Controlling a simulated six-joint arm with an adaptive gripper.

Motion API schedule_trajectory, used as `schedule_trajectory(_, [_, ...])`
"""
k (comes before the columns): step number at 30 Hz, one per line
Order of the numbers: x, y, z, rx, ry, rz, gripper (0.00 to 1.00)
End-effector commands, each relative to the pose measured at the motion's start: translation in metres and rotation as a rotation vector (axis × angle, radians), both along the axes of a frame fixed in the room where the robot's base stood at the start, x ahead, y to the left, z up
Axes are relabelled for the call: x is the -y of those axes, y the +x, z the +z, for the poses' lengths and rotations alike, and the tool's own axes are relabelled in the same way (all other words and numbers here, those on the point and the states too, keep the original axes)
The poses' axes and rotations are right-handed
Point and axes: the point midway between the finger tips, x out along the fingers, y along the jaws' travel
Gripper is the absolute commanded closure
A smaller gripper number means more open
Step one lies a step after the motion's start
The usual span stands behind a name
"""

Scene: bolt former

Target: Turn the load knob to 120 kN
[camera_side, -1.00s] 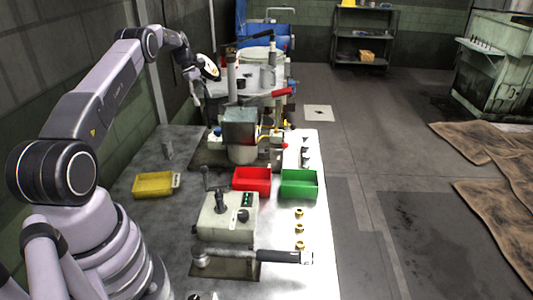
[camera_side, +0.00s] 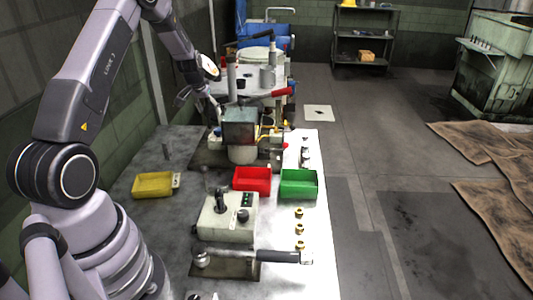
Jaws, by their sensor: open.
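A grey control box (camera_side: 222,222) stands on the bench in the side view. It has a black lever, a small green display (camera_side: 246,199) and a black knob (camera_side: 243,215) on its front right. The knob looks like the load knob, but its markings and the display's figures are too small to read. My gripper (camera_side: 201,104) is open, far behind and above the box, beside the press at the back left. Its fingers are small and partly lost against the machine, and it is apart from the knob.
The press (camera_side: 240,127) stands behind the box. Red (camera_side: 252,190), green (camera_side: 299,197) and yellow (camera_side: 153,194) trays lie on the bench between. A long black-handled bar (camera_side: 278,256) lies in front of the box. Several brass nuts (camera_side: 299,229) sit at the right edge.

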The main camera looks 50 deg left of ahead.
Motion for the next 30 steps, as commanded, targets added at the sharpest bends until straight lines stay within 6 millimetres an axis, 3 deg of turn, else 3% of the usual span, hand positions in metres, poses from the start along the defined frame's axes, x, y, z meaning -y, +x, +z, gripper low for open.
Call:
schedule_trajectory(6, [-0.009,0.016,-0.048,-0.003,-0.003,0.001,0.40])
schedule_trajectory(12, [-0.016,0.028,-0.079,-0.001,-0.002,0.003,0.40])
schedule_trajectory(18, [-0.019,0.033,-0.092,0.000,-0.001,0.003,0.40])
schedule_trajectory(26, [-0.019,0.033,-0.094,0.000,-0.001,0.003,0.40])
schedule_trajectory(30, [-0.019,0.033,-0.093,0.000,-0.002,0.004,0.54])
